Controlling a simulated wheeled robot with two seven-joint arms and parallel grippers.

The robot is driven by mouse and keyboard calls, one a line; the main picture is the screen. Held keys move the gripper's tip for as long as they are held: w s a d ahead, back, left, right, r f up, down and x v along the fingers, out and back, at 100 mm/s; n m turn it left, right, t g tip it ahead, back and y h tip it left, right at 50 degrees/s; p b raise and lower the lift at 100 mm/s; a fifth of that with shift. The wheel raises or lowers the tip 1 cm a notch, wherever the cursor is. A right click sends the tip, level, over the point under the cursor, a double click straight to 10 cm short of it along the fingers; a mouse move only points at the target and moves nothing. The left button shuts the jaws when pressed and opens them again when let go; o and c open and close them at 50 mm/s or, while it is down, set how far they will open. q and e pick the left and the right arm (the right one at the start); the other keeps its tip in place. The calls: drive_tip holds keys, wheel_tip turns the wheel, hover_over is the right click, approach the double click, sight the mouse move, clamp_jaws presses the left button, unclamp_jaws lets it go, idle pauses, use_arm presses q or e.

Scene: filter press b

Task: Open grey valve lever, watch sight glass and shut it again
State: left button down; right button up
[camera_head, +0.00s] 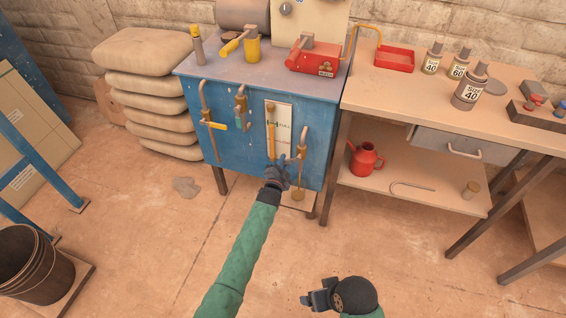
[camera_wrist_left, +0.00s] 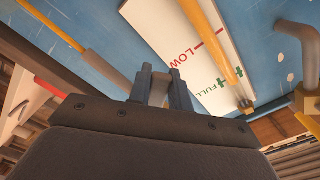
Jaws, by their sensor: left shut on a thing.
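The sight glass (camera_head: 270,130) is a yellow tube in front of a white LOW/FULL plate (camera_head: 285,116) on the blue cabinet; the tube also shows in the left wrist view (camera_wrist_left: 215,45). My left gripper (camera_head: 284,163) is at the cabinet front, below and right of the tube. In the left wrist view, my left gripper (camera_wrist_left: 166,82) is shut on a small grey piece (camera_wrist_left: 174,76), apparently the grey valve lever, mostly hidden by the fingers. A brown pipe (camera_head: 303,142) runs just right of it. My right gripper (camera_head: 318,298) is low at the front, away from the cabinet; its opening is unclear.
Left of the plate are pipes with a yellow lever (camera_head: 217,125) and a greenish valve (camera_head: 241,105). A workbench (camera_head: 400,97) with bottles and a red tray (camera_head: 394,58) stands right; a red can (camera_head: 364,160) is on its shelf. A dark bucket (camera_head: 32,262) stands at lower left. The floor between is mostly clear.

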use_arm(q)
drive_tip(key=shift+f, duration=0.15)
idle(0.3)
drive_tip(key=c, duration=1.3)
unclamp_jaws()
drive_tip(key=shift+b+v, duration=0.45)
drive_tip(key=shift+v, duration=3.45)
